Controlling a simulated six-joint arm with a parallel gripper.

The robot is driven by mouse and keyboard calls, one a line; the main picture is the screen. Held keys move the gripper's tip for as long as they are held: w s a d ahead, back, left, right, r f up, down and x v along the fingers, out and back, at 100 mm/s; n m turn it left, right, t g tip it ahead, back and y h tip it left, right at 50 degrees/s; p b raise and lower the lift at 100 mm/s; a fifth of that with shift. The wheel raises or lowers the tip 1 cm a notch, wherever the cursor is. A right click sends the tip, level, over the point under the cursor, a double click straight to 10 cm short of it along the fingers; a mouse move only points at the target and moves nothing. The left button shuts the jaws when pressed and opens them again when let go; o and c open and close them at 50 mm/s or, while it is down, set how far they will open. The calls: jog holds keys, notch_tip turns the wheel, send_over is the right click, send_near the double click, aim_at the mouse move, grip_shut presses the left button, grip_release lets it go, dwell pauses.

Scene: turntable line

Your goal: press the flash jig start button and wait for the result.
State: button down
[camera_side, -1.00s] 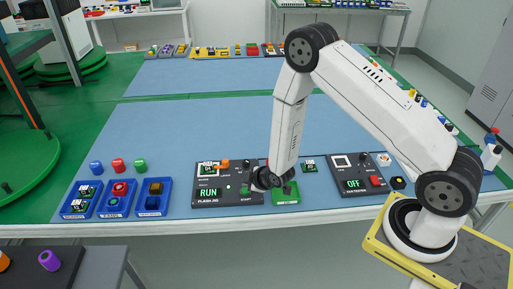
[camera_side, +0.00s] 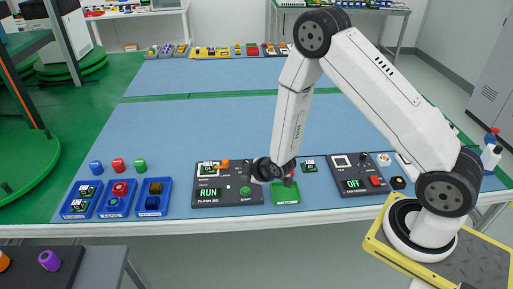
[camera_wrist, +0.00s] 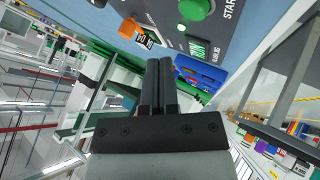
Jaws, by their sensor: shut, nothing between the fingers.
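The flash jig (camera_side: 228,199) is a dark panel at the front of the blue bench, with a lit green RUN display (camera_side: 208,192). Its round green start button (camera_side: 245,190) is uncovered in the side view, and it shows at the top of the wrist view (camera_wrist: 196,8). A small board (camera_side: 208,168) sits in the jig beside an orange clamp (camera_side: 225,163); both show in the wrist view.
A green tray (camera_side: 286,201) stands right of the jig, with a small board (camera_side: 309,165) behind it. Farther right is a dark panel reading OFF, with a red button (camera_side: 376,181).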

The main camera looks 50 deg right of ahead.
jog(key=shift+r, duration=0.95)
jog(key=shift+r, duration=0.15)
jog(key=shift+s+r, duration=0.1)
jog(key=shift+r, duration=0.1)
jog(key=s+a+r+m+g, duration=0.2)
jog(key=s+r+m+g, duration=0.4)
jog(key=s+r, duration=0.8)
jog(key=shift+s+m+g, duration=0.3)
jog(key=shift+s+m, duration=0.9)
jog(key=shift+s, duration=0.55)
